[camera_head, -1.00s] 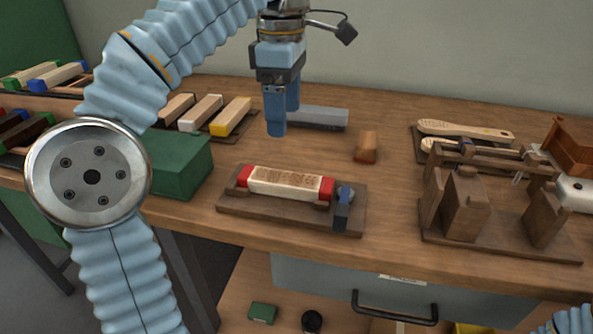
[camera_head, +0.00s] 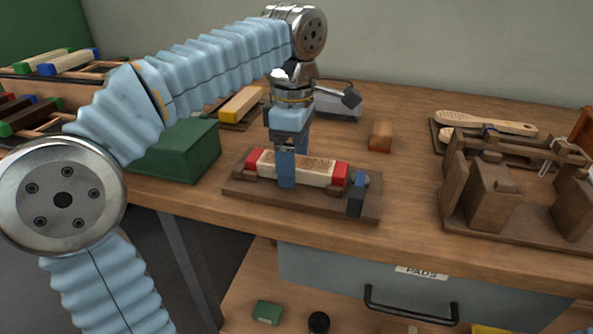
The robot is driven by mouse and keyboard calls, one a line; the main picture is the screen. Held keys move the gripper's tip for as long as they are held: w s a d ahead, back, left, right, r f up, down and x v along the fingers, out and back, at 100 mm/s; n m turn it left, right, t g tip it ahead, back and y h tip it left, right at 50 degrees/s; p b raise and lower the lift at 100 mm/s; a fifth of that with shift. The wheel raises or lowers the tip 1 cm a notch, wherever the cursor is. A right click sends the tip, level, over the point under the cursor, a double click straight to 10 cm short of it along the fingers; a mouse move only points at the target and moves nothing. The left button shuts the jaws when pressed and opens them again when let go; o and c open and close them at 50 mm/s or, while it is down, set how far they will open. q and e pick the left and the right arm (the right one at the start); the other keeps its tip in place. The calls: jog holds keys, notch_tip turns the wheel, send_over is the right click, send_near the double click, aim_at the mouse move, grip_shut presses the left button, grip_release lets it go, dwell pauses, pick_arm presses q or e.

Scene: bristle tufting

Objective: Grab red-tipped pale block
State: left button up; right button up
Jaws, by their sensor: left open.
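The pale block with red ends (camera_head: 320,172) lies level in a dark wooden holder (camera_head: 238,187) on the workbench. A small blue and dark clamp (camera_head: 357,192) stands at the holder's right end. My left gripper (camera_head: 290,178) points down over the block, left of its middle. It is open, with one blue finger in front of the block and the other partly hidden behind it. Whether the fingers touch the block I cannot tell. My right gripper is not in view.
A green box (camera_head: 180,152) stands left of the holder. An orange-brown block (camera_head: 381,136) lies behind right. A wooden fixture (camera_head: 490,196) and pale brush-shaped boards (camera_head: 485,122) are at the right. A yellow-ended block (camera_head: 241,104) lies behind. Bare benchtop lies between holder and fixture.

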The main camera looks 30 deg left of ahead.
pick_arm(q)
jog(key=c, duration=1.2)
jog(key=shift+c, duration=0.2)
